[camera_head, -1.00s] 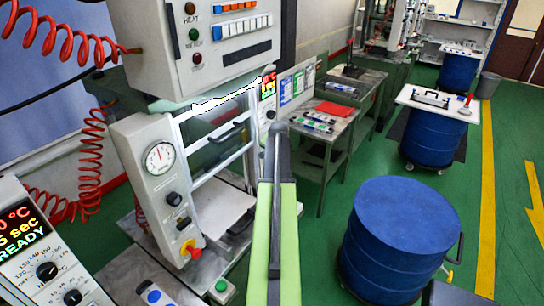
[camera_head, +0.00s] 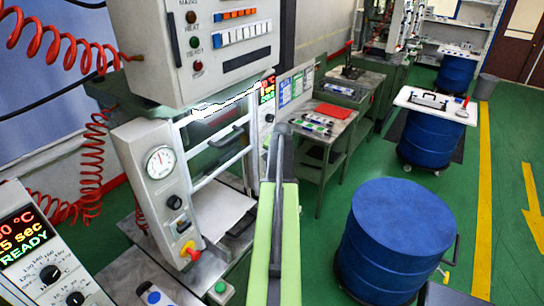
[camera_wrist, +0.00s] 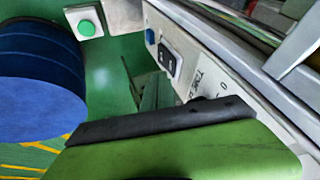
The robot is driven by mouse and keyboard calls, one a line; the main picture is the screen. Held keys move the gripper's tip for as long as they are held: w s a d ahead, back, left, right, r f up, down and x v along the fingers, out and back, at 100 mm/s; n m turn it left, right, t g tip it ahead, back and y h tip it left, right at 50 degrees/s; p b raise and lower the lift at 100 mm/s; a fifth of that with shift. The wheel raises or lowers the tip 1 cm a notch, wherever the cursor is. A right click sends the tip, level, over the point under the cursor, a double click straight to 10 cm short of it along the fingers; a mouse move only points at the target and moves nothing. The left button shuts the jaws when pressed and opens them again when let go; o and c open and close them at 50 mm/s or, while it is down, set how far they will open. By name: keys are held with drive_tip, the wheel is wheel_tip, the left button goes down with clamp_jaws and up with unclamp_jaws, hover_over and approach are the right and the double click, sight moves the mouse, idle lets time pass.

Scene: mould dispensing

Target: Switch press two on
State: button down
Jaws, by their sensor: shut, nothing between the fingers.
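The nearest full press stands left of centre in the head view. Its grey front panel (camera_head: 160,185) has a round gauge (camera_head: 160,162), dark switches (camera_head: 175,202) and a red-and-yellow knob (camera_head: 189,249). I cannot tell whether this is press two. In the wrist view a black rocker switch (camera_wrist: 170,57) sits on a grey panel beside a blue button (camera_wrist: 151,36) and the label "TIME s". The rocker's setting is unclear. My green arm rises in front of the press to its dark end, where my gripper (camera_head: 283,130) is shut and empty, apart from the rocker.
A green button box (camera_head: 221,288) is low before the press; a green button also shows in the wrist view (camera_wrist: 87,28). A control panel reading "READY" (camera_head: 25,240) is at the lower left. A blue drum (camera_head: 400,240) stands right.

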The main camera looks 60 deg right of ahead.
drive_tip(key=p+v, duration=0.8)
drive_tip(key=v, duration=0.2)
drive_tip(key=shift+s+r+p, duration=0.25)
drive_tip(key=shift+r+p, duration=0.05)
drive_tip(key=shift+p, duration=0.1)
drive_tip(key=shift+d, duration=0.1)
